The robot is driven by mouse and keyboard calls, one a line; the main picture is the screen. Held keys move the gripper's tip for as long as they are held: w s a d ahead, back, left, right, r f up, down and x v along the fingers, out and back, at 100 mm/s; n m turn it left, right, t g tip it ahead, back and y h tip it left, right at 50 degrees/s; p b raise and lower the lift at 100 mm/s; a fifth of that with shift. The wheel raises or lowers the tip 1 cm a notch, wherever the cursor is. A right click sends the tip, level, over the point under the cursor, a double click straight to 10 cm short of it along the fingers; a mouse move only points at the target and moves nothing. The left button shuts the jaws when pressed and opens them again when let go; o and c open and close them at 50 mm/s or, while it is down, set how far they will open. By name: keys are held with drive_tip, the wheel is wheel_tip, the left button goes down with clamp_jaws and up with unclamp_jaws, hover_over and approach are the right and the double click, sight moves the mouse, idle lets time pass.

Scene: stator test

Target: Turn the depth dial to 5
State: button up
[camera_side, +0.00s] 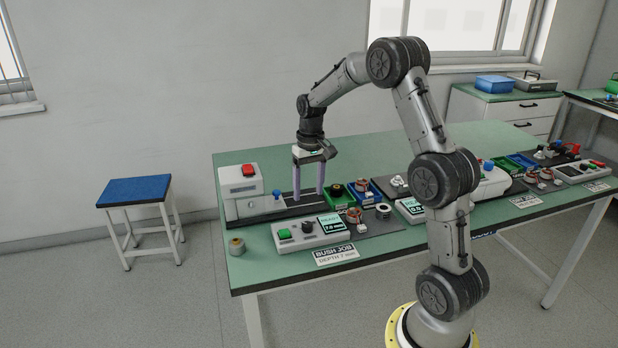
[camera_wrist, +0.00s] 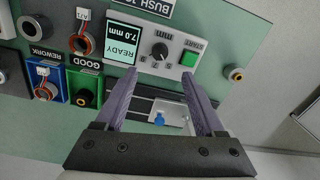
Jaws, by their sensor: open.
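The depth dial is a black knob with a light pointer line on a grey control panel; it shows in the side view (camera_side: 307,227) and the wrist view (camera_wrist: 160,51). My gripper (camera_side: 308,193) is open and empty, pointing down behind the panel. In the wrist view its purple fingers (camera_wrist: 161,76) are spread apart, with the dial beyond their tips and not touched.
A green START button (camera_side: 284,234) sits beside the dial. A press with a red button (camera_side: 248,170) stands at left. Green (camera_side: 338,203) and blue bins hold parts. A small round part (camera_side: 236,246) stands near the left edge.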

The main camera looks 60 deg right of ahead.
wheel_tip(320, 180, up, 3)
drive_tip(key=shift+r, duration=0.2)
drive_tip(key=s+a+r+n+t+h, duration=0.1)
drive_tip(key=s+a+r+n+t, duration=0.3)
drive_tip(key=a+r, duration=0.95)
drive_tip(key=s+a+r+n, duration=0.1)
drive_tip(key=s+a, duration=0.6)
drive_tip(key=s, duration=0.2)
drive_tip(key=s+a+f+n+t, duration=0.1)
drive_tip(key=s+a+f, duration=0.1)
drive_tip(key=s+f, duration=0.4)
drive_tip(key=s, duration=0.2)
drive_tip(key=shift+s+n+y, duration=0.3)
drive_tip(key=shift+s+n, duration=0.05)
drive_tip(key=shift+n, duration=0.05)
